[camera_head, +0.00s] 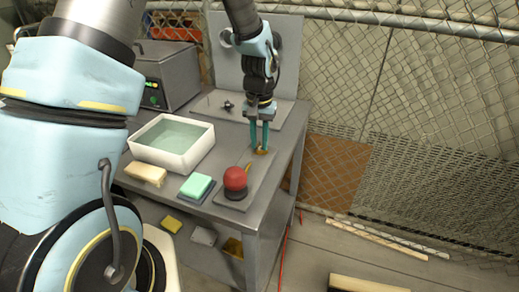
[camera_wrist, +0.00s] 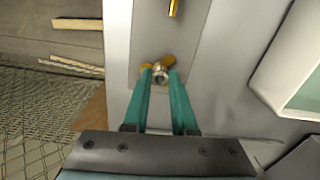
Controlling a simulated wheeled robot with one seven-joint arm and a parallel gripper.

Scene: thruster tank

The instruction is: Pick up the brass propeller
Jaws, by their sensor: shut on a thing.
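The brass propeller (camera_wrist: 159,73) is small and gold with a pale metal hub, and shows between my fingertips in the wrist view. My gripper (camera_wrist: 160,70) has two teal fingers, shut on the propeller at its hub. In the head view, my gripper (camera_head: 260,148) points straight down over the right side of the metal table, and the propeller (camera_head: 262,151) is a small gold patch at its fingertips. I cannot tell whether the propeller touches the surface below it.
A white tank of water (camera_head: 203,148) stands left of my gripper. A red ball on a dark base (camera_head: 236,179), a green sponge (camera_head: 195,185) and a tan block (camera_head: 147,173) are near the front edge. A grey machine (camera_head: 170,75) and upright panel are behind.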

